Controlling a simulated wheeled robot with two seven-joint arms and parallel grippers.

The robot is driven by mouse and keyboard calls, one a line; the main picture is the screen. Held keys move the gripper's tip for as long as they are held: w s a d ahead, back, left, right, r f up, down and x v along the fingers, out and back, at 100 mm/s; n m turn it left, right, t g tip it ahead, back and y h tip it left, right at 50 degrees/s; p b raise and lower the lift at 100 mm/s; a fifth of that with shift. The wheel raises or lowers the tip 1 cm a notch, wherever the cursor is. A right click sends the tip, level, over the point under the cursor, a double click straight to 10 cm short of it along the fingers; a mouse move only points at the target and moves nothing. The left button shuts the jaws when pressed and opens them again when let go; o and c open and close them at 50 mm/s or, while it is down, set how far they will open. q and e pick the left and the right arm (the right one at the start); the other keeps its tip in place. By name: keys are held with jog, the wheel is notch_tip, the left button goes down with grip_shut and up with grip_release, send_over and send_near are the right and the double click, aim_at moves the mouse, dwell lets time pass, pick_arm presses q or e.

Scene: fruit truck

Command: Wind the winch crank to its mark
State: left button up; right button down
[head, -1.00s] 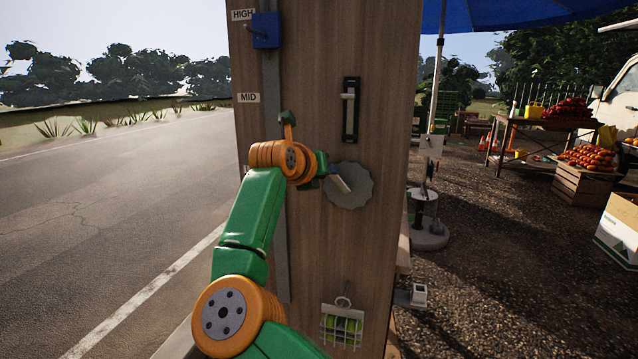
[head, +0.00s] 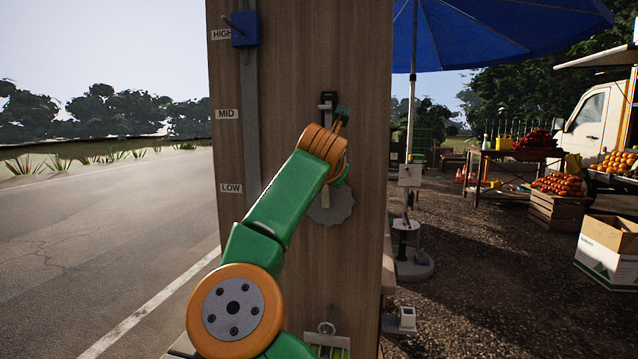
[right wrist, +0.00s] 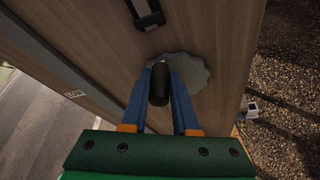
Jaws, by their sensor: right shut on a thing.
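The winch crank is a grey scalloped disc (head: 338,210) on a wooden post, with a pale crank arm (head: 325,198) standing about upright on it. The disc also shows in the right wrist view (right wrist: 192,72). My right gripper (right wrist: 160,88) is shut on the crank's black handle (right wrist: 159,84), its blue fingers on either side. In the head view my green and orange arm hides the handle and the fingertips. I cannot make out the crank's mark. My left gripper is not in view.
A blue block (head: 244,29) sits at the HIGH label on a vertical rail; MID (head: 227,114) and LOW (head: 231,188) labels are below. A black slotted fitting (head: 329,101) is above the disc. A clip (head: 327,340) hangs low on the post. Fruit stalls stand right.

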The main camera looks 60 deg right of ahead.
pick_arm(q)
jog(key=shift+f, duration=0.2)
pick_arm(e)
jog(key=shift+r, duration=0.15)
jog(key=c, duration=1)
grip_release()
jog(key=shift+c, duration=0.2)
jog(key=o, duration=0.4)
jog(key=shift+w+d+f, duration=0.1)
jog(key=shift+d+f, duration=0.1)
jog(key=shift+d, duration=0.05)
jog(key=shift+c, duration=0.2)
jog(key=shift+w+d+f, duration=0.15)
jog(key=shift+d+f, duration=0.05)
jog(key=shift+d, duration=0.05)
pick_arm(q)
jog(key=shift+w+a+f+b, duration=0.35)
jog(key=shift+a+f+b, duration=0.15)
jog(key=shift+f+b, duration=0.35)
pick_arm(e)
jog(key=v, duration=0.7)
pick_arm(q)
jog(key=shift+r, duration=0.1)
pick_arm(e)
jog(key=shift+a, duration=0.1)
